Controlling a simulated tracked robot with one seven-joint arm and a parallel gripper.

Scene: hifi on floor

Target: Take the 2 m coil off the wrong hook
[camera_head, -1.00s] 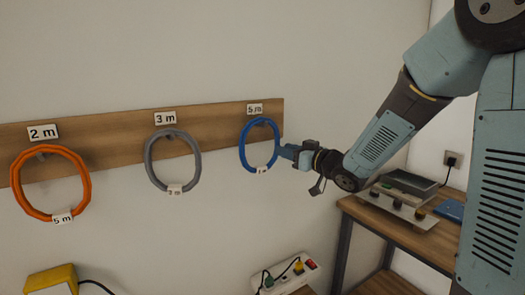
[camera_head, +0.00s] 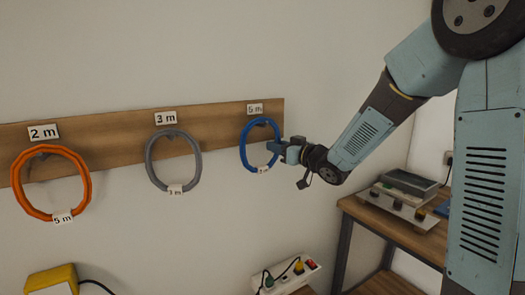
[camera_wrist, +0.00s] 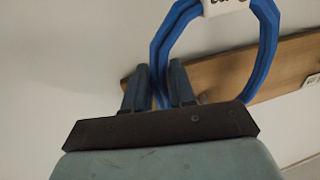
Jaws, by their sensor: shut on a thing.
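The blue coil (camera_head: 243,146) hangs on the hook under the "5 m" sign (camera_head: 255,108); its small tag at the bottom is too small to read surely. My gripper (camera_head: 273,148) is at the coil's right side. In the wrist view the blue coil (camera_wrist: 268,45) passes between the two fingers of my gripper (camera_wrist: 158,82), which are shut on its strand. The coil's tag is cut off at the top of that view. An orange coil (camera_head: 86,187) tagged "5 m" hangs under the "2 m" sign (camera_head: 43,133).
A grey coil (camera_head: 150,165) tagged "3 m" hangs under the "3 m" sign (camera_head: 166,118) in the middle of the wooden board (camera_head: 110,150). A power strip (camera_head: 290,275) and a yellow box (camera_head: 52,281) are below. A wooden bench (camera_head: 385,225) stands at right.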

